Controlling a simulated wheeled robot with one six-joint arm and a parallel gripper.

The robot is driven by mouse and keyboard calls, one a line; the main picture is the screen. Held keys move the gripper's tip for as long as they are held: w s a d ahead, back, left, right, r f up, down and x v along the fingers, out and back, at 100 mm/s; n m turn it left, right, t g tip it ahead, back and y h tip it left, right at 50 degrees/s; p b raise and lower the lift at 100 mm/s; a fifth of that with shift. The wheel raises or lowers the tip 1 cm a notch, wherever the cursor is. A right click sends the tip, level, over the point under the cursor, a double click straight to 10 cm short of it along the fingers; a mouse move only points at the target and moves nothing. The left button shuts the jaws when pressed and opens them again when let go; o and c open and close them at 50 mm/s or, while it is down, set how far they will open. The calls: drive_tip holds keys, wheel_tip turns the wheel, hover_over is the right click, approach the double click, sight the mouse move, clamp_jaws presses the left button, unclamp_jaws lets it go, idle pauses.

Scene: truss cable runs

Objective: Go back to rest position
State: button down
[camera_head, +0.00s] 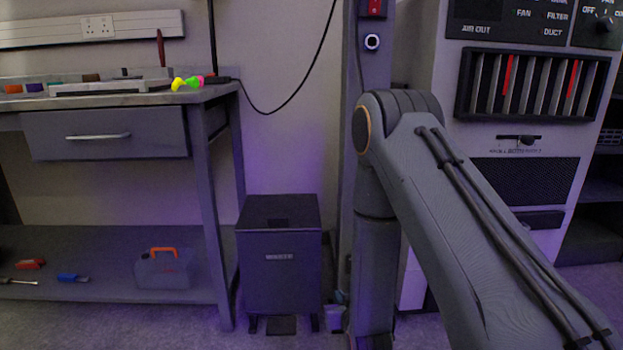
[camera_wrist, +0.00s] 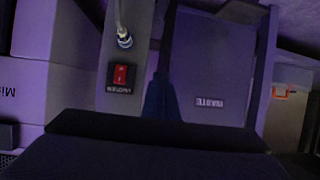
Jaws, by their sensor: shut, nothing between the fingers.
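My arm fills the right half of the head view. Its upper link rises to a rounded shoulder or elbow joint, and a thick grey link with two dark cables slopes down to the lower right corner. My gripper is out of the head view. In the wrist view the dark body of my gripper crosses the bottom, and its narrow dark fingers (camera_wrist: 160,82) stand together near the middle, shut and empty. The wrist picture is upside down relative to the room. The fingers appear between a grey post (camera_head: 371,70) and the waste bin (camera_head: 280,255), apart from both as far as I can tell.
The post carries a red switch (camera_wrist: 121,75) and a round socket (camera_head: 372,42). A workbench (camera_head: 110,98) stands left, with a toolbox (camera_head: 165,270) on its lower shelf. A panelled cabinet (camera_head: 530,110) stands right, behind my arm. A small cup (camera_head: 334,317) is on the floor by the bin.

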drive_tip(key=s+a+r+n+g+y, duration=0.15)
drive_tip(key=s+a+r+g, duration=0.55)
drive_tip(key=s+a+r, duration=0.7)
drive_tip(key=s+d+r+n+g+h, duration=0.15)
drive_tip(key=s+r, duration=0.25)
drive_tip(key=s, duration=0.5)
drive_tip(key=s+d+r+n+g+y, duration=0.1)
drive_tip(key=s+r+g, duration=0.2)
drive_tip(key=s+r, duration=0.35)
drive_tip(key=s+d+r+n+g+h, duration=0.1)
drive_tip(key=s+d+r+g, duration=0.15)
drive_tip(key=s, duration=0.85)
drive_tip(key=d+r+m+p, duration=0.2)
drive_tip(key=d+r+p, duration=0.4)
drive_tip(key=r+p, duration=0.3)
drive_tip(key=d+r+m+h+p, duration=0.1)
drive_tip(key=d+r+p, duration=0.6)
drive_tip(key=p, duration=0.9)
drive_tip(key=d+r+m+t+p, duration=0.1)
drive_tip(key=d+r+m+p, duration=0.2)
drive_tip(key=d+r+p, duration=0.4)
wheel_tip(320, 180, up, 5)
drive_tip(key=p, duration=0.6)
drive_tip(key=shift+w+m+h, duration=0.25)
drive_tip(key=shift+m+h, duration=0.05)
drive_tip(key=shift+h, duration=0.1)
